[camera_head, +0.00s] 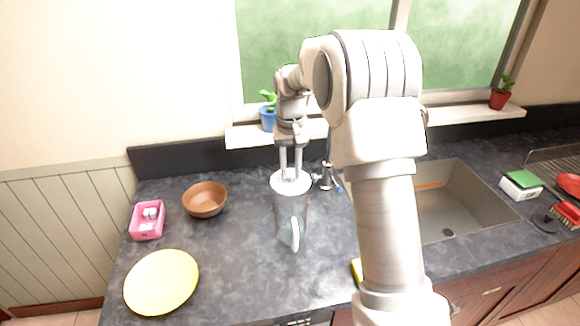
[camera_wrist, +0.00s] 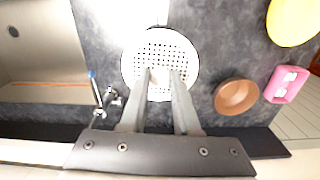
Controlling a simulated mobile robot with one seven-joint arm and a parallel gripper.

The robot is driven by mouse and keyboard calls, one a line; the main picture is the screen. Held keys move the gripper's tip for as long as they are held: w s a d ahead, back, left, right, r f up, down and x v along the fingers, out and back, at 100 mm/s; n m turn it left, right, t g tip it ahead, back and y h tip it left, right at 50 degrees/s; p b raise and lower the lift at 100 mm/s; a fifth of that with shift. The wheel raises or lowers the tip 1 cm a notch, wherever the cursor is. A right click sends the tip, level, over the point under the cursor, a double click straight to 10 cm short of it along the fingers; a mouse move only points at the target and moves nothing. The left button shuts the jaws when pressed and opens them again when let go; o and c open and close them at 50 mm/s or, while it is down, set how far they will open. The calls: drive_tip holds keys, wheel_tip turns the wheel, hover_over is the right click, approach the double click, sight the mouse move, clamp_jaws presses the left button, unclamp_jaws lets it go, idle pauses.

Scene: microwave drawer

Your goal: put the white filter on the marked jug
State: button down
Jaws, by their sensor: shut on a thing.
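The white filter (camera_wrist: 160,48) is a round disc dotted with holes in the wrist view, and my gripper (camera_wrist: 161,74) is shut on its middle. In the head view the filter (camera_head: 291,176) is at the top of a clear jug (camera_head: 287,222) with a pale handle, standing on the counter. My gripper (camera_head: 291,177) points straight down over it. The filter appears at the jug's rim; I cannot tell whether it rests on it. In the wrist view the filter hides most of the jug.
A brown bowl (camera_head: 205,199), a pink box (camera_head: 147,220) and a yellow plate (camera_head: 162,282) are left of the jug. A tap (camera_head: 325,178) stands close behind on the right, with the sink (camera_head: 455,205) beyond. The dark counter (camera_head: 235,265) is clear in front.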

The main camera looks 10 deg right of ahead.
sight(291, 181)
drive_tip(key=shift+f+b, duration=1.75)
drive_tip(key=shift+f, duration=1.15)
drive_tip(key=shift+f, duration=0.5)
idle(0.4)
drive_tip(key=shift+c, duration=0.4)
unclamp_jaws()
idle(0.3)
drive_tip(key=shift+r+p, duration=2.3)
drive_tip(key=shift+r, duration=1.25)
